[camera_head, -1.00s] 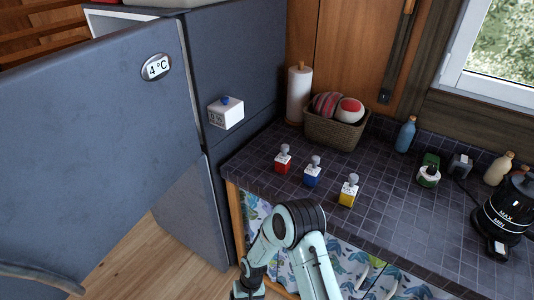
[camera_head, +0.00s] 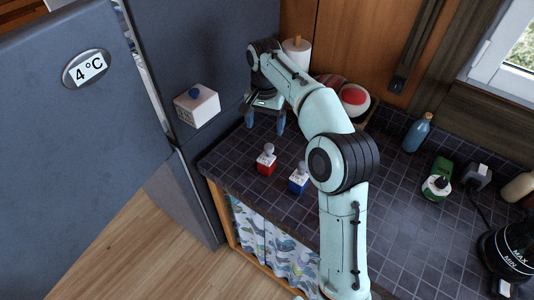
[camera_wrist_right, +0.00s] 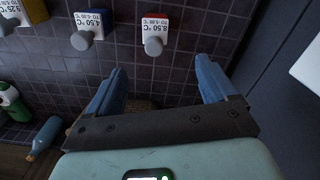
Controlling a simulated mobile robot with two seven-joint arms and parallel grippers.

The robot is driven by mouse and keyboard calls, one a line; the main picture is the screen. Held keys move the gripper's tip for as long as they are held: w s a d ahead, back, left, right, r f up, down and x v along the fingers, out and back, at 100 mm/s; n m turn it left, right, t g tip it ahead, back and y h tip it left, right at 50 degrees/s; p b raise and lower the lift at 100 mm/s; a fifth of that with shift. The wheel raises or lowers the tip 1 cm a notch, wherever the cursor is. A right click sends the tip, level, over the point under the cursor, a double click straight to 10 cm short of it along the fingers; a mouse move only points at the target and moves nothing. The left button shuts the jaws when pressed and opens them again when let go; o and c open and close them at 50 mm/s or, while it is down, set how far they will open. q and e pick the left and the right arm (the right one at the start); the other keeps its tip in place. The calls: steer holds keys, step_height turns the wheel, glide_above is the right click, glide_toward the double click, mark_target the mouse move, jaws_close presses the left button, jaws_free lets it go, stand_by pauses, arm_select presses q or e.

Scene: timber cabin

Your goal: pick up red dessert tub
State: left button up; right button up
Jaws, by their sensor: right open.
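The red dessert tub (camera_head: 266,160), a small red block-like tub with a white label and a grey knob on top, stands on the dark tiled counter (camera_head: 225,158). It also shows in the right wrist view (camera_wrist_right: 154,33) at the top, labelled 8.50 °C. My right gripper (camera_head: 265,121) is open and empty, just behind the tub and apart from it, fingers pointing down. In the right wrist view its two blue fingers (camera_wrist_right: 161,72) are spread below the tub, with bare tiles between them. My left gripper is not in view.
A blue tub (camera_head: 298,179) stands right of the red one; a yellow tub (camera_wrist_right: 32,18) shows in the wrist view. A basket, paper roll (camera_head: 297,52) and blue bottle (camera_head: 418,132) stand behind. The fridge door (camera_head: 75,140) is at left, with a white box (camera_head: 197,106) nearby.

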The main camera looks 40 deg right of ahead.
mark_target(268, 146)
steer(key=shift+d+f, duration=0.1)
steer(key=shift+f, duration=0.1)
steer(key=f, duration=0.2)
steer(key=f+b, duration=0.1)
steer(key=f, duration=0.1)
steer(key=f+b, duration=0.1)
steer(key=f, duration=0.2)
steer(key=shift+s, duration=0.3)
steer(key=shift+w+f, duration=0.15)
steer(key=shift+f, duration=0.3)
steer(key=f, duration=0.4)
steer(key=shift+s+d+f+b, duration=0.2)
steer(key=shift+s+d+b, duration=0.05)
steer(key=shift+b, duration=0.15)
steer(key=shift+f, duration=0.2)
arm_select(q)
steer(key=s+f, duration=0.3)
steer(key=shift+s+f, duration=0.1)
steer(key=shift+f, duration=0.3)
arm_select(e)
steer(key=shift+w, duration=0.1)
jaws_close()
